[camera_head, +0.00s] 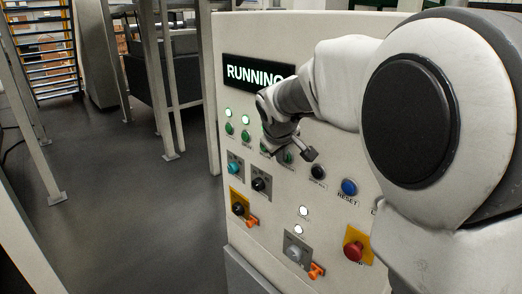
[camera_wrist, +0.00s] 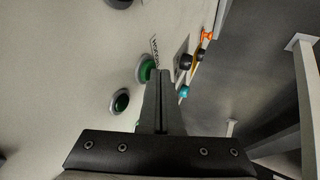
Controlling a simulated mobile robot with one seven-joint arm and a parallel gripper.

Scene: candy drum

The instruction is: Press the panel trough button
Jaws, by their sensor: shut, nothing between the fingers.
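The pale control panel (camera_head: 320,225) has a row of green buttons, partly hidden by my wrist in the head view. One green button (camera_head: 229,129) shows clearly at the row's left end. The small labels are too blurred to tell which is the trough button. My gripper (camera_wrist: 162,72) is shut and empty, its fingers pointing at the panel. In the wrist view, its fingertips overlap the edge of a labelled green button (camera_wrist: 146,67); I cannot tell whether they touch it. Another green button (camera_wrist: 121,102) lies just left of the fingers.
A lit display (camera_head: 254,74) reads RUNNING. A teal knob (camera_head: 234,168), a black knob (camera_head: 259,184), a blue RESET button (camera_head: 349,187) and a red button on yellow (camera_head: 353,251) are on the panel. Metal posts (camera_head: 154,80) stand left; open floor lies between.

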